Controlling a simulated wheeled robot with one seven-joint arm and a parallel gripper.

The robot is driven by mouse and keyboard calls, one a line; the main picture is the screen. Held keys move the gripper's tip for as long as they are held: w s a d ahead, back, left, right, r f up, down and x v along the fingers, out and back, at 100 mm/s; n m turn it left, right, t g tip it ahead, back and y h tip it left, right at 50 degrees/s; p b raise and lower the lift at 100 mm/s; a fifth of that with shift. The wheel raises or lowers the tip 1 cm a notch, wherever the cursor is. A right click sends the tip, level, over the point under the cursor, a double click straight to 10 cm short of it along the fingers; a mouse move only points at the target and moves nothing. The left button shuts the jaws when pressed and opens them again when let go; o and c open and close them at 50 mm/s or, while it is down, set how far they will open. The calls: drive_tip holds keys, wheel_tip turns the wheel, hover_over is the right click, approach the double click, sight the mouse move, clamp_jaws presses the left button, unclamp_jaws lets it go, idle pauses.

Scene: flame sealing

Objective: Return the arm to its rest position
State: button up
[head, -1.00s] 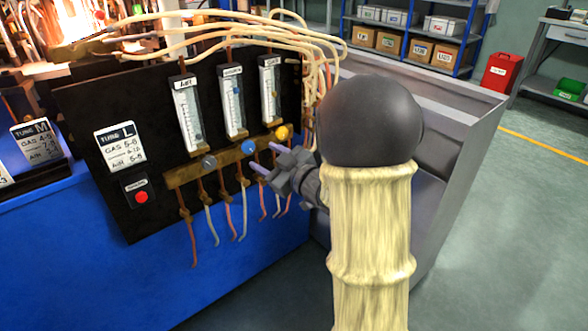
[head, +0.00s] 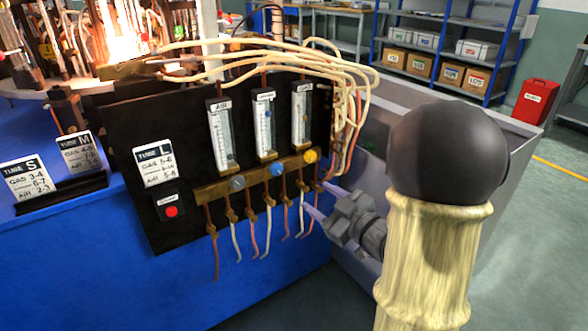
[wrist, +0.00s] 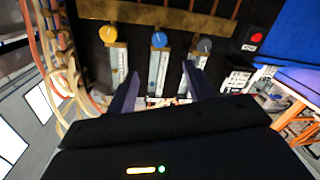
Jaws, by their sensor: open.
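My gripper (head: 322,201) is open and empty, beside the lower right of the black control panel (head: 135,125) in the head view. In the wrist view my gripper (wrist: 158,85) has its two fingers spread apart, with the panel's knobs and flowmeters beyond. The grey knob (head: 237,183), blue knob (head: 278,170) and yellow knob (head: 310,156) sit on a brass bar (head: 258,179). Nothing is between the fingers. My arm's sleeved link covers part of the right side.
Pale hoses (head: 350,80) arch over the panel's right edge, close to my arm. A flame glows at the machine on the upper left. A grey bin (head: 400,110) stands behind my arm. A red container (head: 536,101) and shelves are farther back. Open floor lies to the right.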

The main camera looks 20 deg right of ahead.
wheel_tip(320, 180, down, 6)
drive_tip(key=s+m+g+h+p, duration=0.2)
drive_tip(key=m+g+h+p, duration=0.1)
drive_tip(key=m+g+h, duration=0.4)
drive_tip(key=s+a+f+m+g+p, duration=0.2)
drive_tip(key=s+a+g, duration=0.45)
drive_tip(key=s, duration=0.55)
drive_tip(key=w+p+v, duration=0.3)
drive_tip(key=p+v, duration=1.5)
drive_tip(key=w+r+p+v, duration=0.1)
drive_tip(key=w+p+v, duration=0.3)
drive_tip(key=p+v, duration=1.5)
drive_tip(key=shift+w+a+r, duration=0.15)
drive_tip(key=shift+w+r, duration=0.1)
drive_tip(key=shift+c, duration=0.2)
